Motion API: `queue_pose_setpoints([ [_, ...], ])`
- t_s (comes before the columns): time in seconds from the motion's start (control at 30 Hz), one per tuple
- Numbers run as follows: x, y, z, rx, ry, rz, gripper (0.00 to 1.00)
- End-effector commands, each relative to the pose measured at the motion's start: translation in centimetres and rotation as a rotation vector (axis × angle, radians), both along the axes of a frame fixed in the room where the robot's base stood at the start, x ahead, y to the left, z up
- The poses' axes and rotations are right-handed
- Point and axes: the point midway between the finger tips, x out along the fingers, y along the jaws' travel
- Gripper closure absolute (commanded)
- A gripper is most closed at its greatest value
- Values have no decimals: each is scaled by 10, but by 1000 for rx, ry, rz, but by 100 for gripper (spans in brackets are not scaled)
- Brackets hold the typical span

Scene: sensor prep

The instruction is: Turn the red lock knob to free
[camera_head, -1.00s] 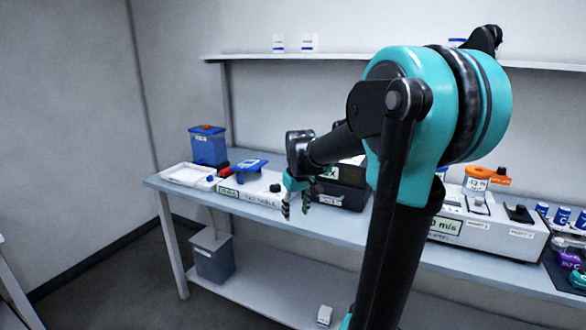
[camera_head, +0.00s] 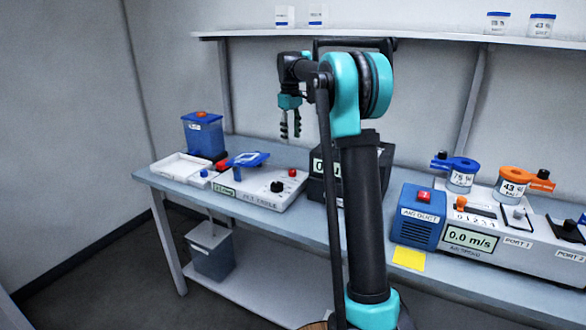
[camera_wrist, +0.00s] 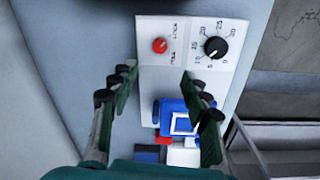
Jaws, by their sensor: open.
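The red lock knob (camera_head: 292,173) is at the back right of the white tilt table unit (camera_head: 250,200) on the bench. In the wrist view the red knob (camera_wrist: 160,45) is small and round, with small LOCK and FREE lettering beside it. Which word it points to is too small to tell. My gripper (camera_head: 290,137) hangs fingers down above the unit, apart from the knob. In the wrist view my gripper (camera_wrist: 157,74) is open and empty, and the knob appears beyond the gap between its fingertips.
A black dial knob (camera_wrist: 216,47) with a number scale sits beside the red knob. A blue platform (camera_head: 246,159) is on the same unit. A blue box (camera_head: 203,135) and white tray (camera_head: 180,168) stand left. A dark box (camera_head: 318,188) stands close on the right.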

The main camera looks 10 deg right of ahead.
Motion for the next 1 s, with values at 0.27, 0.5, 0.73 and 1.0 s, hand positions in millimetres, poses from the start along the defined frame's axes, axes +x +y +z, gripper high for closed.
queue_pose_setpoints([
  [0.27, 1, -2, -56, 1, -1, -1, 53],
  [0.5, 3, -3, -103, 1, -1, -2, 53],
  [0.73, 4, -4, -135, 1, -1, -2, 53],
  [1.0, 4, -5, -146, 1, -1, -2, 53],
])
